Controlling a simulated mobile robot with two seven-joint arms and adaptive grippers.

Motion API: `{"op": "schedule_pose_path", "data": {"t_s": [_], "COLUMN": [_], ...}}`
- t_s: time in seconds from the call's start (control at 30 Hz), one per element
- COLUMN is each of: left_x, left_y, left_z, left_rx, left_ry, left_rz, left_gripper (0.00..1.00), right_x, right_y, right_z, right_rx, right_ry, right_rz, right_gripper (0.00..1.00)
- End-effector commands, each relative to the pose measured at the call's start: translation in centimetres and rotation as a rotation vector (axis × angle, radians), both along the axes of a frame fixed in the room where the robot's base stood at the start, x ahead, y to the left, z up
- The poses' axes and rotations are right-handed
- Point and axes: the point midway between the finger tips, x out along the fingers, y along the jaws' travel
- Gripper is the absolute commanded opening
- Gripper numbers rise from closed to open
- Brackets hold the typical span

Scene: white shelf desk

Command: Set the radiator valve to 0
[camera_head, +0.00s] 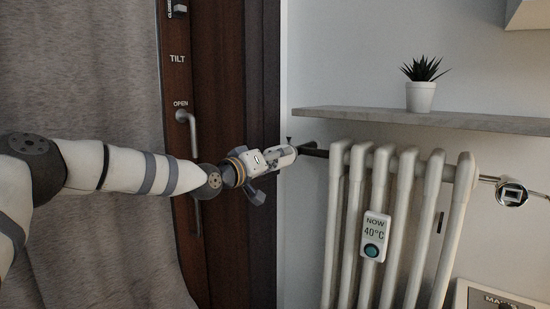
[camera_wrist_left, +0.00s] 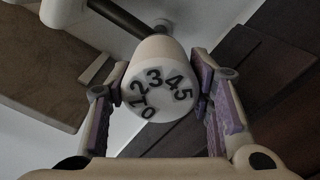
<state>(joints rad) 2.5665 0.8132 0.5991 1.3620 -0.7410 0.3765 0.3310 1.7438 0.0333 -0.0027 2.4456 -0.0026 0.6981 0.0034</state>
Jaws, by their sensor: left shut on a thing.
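The radiator valve is a white round knob (camera_wrist_left: 160,62) in the left wrist view, with the digits 0 to 5 in an arc on its end face. The 0 is at the bottom of the face and the 5 at its right. My left gripper (camera_head: 276,159) is at the left end of the radiator pipe in the head view, and mostly hides the knob there. In the left wrist view its purple-padded fingers lie on either side of the knob, shut on it. My right gripper is not in view.
The white radiator (camera_head: 391,225) stands right of the gripper, with a display (camera_head: 375,237) reading 40°C. A grey shelf (camera_head: 460,120) with a potted plant (camera_head: 420,97) is above it. A dark brown door frame with a handle (camera_head: 189,135) is behind my arm.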

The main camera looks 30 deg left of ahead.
Motion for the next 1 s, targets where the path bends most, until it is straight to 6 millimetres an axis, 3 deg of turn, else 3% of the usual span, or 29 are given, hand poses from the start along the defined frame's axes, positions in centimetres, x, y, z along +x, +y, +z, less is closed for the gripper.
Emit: {"op": "schedule_pose_path", "data": {"t_s": [0.6,0.63,0.7,1.0], "left_x": [0.02,0.02,0.02,-0.12], "left_y": [0.07,0.07,0.06,0.05], "left_z": [0.26,0.26,0.24,0.12], "left_rx": [0.037,0.037,0.036,0.034], "left_ry": [-0.011,-0.011,-0.011,-0.008], "left_rz": [0.002,0.002,0.002,0.001], "left_gripper": [0.19,0.54,0.67,0.67], "right_x": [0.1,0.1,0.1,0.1], "right_y": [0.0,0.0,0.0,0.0], "right_z": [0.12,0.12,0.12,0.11], "right_rx": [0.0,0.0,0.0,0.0], "right_ry": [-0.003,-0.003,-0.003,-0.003], "right_rz": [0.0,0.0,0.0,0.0], "right_gripper": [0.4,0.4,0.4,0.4]}}
